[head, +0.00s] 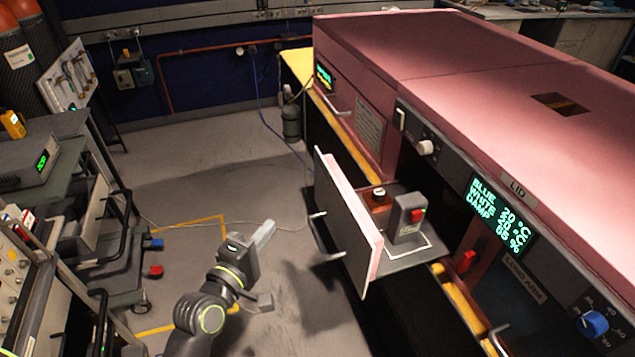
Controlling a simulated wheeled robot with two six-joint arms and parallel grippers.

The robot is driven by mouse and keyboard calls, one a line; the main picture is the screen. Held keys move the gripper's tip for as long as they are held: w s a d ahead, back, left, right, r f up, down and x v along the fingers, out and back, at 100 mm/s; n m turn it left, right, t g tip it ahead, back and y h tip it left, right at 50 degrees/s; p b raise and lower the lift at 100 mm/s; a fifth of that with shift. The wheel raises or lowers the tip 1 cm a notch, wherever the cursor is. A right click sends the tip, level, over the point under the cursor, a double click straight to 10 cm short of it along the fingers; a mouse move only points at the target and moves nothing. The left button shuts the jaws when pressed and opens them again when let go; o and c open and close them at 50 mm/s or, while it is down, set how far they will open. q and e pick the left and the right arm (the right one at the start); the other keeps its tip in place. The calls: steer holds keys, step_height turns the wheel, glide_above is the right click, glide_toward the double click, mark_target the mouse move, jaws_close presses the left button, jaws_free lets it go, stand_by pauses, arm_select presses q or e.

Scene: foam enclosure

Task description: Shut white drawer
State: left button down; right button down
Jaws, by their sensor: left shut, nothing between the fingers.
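The drawer (345,215) stands pulled out of the pink cabinet, right of centre in the head view. My left gripper (266,234) is shut and empty. It appears in front of and left of the drawer front, with a visible gap to the handle. My right gripper is not in view.
The pink cabinet (440,55) fills the right side, with a green-lit display (500,215) and a blue knob (592,324). A workbench and a cart (125,265) stand at the left. The grey floor between them is open, with yellow lines and a thin cable.

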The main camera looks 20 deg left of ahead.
arm_select(q)
steer(key=p, duration=0.2)
glide_toward(317, 183)
steer(key=w+a, duration=0.2)
steer(key=w, duration=0.2)
steer(key=d, duration=0.1)
steer(key=w+d, duration=0.1)
steer(key=d+p, duration=0.1)
steer(key=shift+w+f, duration=0.25)
steer(key=shift+w, duration=0.15)
steer(key=shift+w, duration=0.1)
